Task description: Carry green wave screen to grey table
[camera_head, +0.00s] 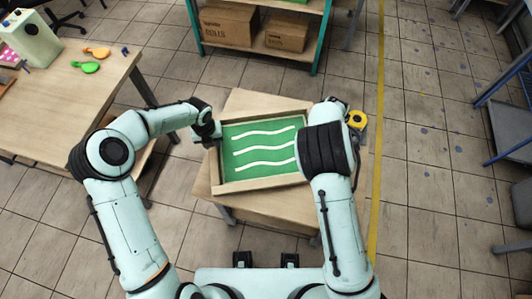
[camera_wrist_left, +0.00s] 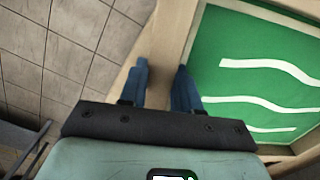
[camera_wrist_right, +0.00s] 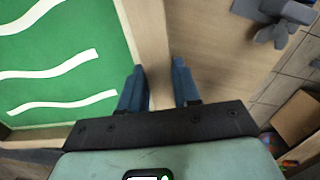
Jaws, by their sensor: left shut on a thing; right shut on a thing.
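The green wave screen (camera_head: 262,150) is a green panel with three white wavy lines in a light wooden frame. It lies in front of me over a small wooden table (camera_head: 238,104); I cannot tell whether it touches the top. My left gripper (camera_wrist_left: 160,88) is shut on the screen's left frame edge, with blue fingers on both sides of the wood. My right gripper (camera_wrist_right: 160,85) is shut on the opposite frame edge in the same way. In the head view my right forearm hides the screen's right edge. I cannot pick out a grey table.
A green shelf with cardboard boxes (camera_head: 230,22) stands at the back.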

